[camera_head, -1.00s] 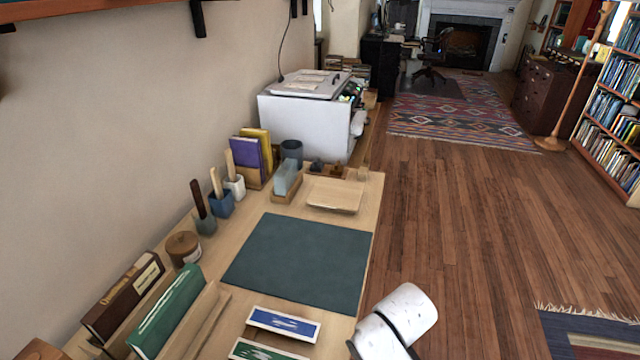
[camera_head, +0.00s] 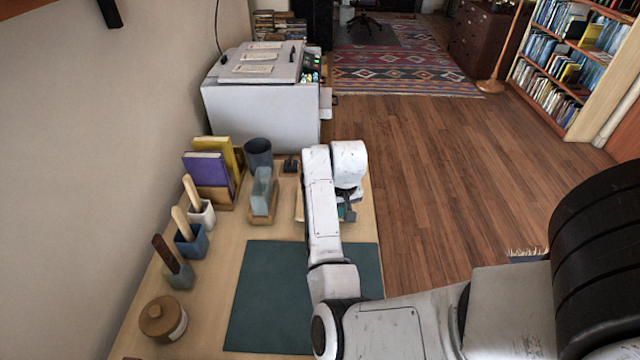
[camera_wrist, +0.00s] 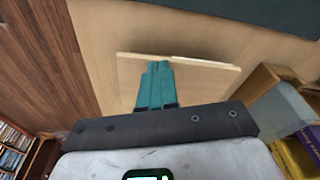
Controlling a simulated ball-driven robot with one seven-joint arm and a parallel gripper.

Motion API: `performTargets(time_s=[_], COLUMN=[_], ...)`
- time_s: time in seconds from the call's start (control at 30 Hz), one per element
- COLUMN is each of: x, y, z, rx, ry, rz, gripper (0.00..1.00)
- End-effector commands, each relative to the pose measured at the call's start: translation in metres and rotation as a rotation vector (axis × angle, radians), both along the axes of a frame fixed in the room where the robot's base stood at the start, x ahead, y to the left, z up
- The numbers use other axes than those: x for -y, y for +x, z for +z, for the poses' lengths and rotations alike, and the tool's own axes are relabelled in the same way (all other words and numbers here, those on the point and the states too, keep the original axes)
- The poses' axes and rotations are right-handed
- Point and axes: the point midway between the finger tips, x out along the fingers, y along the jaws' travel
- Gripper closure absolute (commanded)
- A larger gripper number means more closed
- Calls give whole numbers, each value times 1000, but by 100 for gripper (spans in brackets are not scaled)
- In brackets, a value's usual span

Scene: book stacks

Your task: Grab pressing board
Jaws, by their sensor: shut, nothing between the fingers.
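The pressing board, a pale wooden board, lies flat on the light wooden table (camera_head: 215,275). In the head view most of it is hidden behind my arm, with only its left edge (camera_head: 299,208) showing. In the wrist view the board (camera_wrist: 205,84) shows below and around my fingers. My gripper (camera_wrist: 157,66) has teal fingers that are together and empty, over the board with the tips near its far edge. In the head view my gripper (camera_head: 345,212) is mostly hidden by my own wrist. I cannot tell whether the fingers touch the board.
A dark green mat (camera_head: 270,290) lies in front of the board. Left of it stand a grey-blue block in a wooden holder (camera_head: 263,195), a dark cup (camera_head: 258,154) and upright books (camera_head: 210,170). A white machine (camera_head: 262,110) stands behind. Open floor lies to the right.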

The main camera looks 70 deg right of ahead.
Motion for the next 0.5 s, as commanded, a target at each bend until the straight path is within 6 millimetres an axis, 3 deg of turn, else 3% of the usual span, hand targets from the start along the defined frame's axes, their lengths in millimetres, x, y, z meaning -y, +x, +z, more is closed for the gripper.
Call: performTargets(time_s=[0.5], x=[57], y=[52], z=[1], rx=[2], ry=[0], rz=[1], gripper=[100])
